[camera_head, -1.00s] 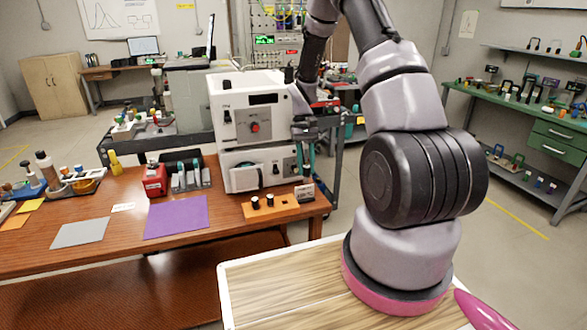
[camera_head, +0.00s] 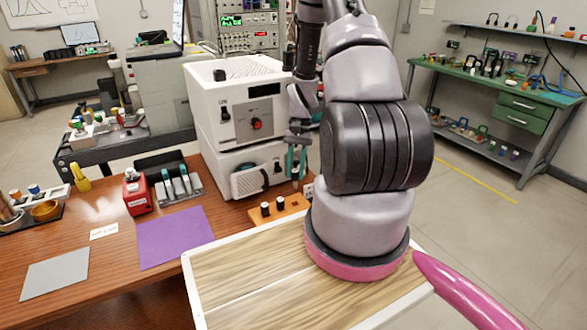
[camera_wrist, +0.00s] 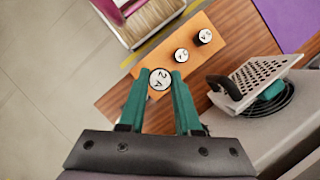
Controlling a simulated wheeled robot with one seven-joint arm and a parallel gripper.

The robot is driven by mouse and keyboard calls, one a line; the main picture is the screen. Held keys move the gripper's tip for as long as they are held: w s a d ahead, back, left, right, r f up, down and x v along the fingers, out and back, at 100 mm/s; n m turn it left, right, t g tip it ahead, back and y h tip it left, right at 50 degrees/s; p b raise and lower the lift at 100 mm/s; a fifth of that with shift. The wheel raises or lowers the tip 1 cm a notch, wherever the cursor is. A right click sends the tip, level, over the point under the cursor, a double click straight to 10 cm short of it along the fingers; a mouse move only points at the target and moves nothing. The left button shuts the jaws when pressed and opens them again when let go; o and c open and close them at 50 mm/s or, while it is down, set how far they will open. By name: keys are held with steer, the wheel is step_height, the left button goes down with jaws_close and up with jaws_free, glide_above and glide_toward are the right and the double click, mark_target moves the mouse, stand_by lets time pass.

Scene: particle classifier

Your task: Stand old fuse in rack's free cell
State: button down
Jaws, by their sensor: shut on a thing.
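In the wrist view my gripper (camera_wrist: 160,82) has its green fingers closed on a round fuse with a white end face (camera_wrist: 159,79), marked with a 2 and an A. The orange rack (camera_wrist: 208,62) lies beyond and partly behind that fuse. Two white-topped fuses (camera_wrist: 181,55) (camera_wrist: 205,36) stand in the rack. In the head view my gripper (camera_head: 297,162) hangs near the right end of the rack (camera_head: 292,207), in front of the white instrument. The held fuse is not clear there. No free cell shows; the held fuse and fingers cover part of the rack.
The white instrument (camera_head: 245,125) stands close behind the rack; its perforated panel and black handle (camera_wrist: 227,88) are right of my fingers in the wrist view.

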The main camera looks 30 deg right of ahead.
mark_target(295, 184)
steer(key=shift+f, duration=0.1)
steer(key=shift+f, duration=2.85)
steer(key=shift+f, duration=1.65)
steer(key=c, duration=0.5)
jaws_free()
steer(key=shift+r, duration=0.1)
step_height(295, 184, up, 10)
steer(key=shift+f, duration=0.1)
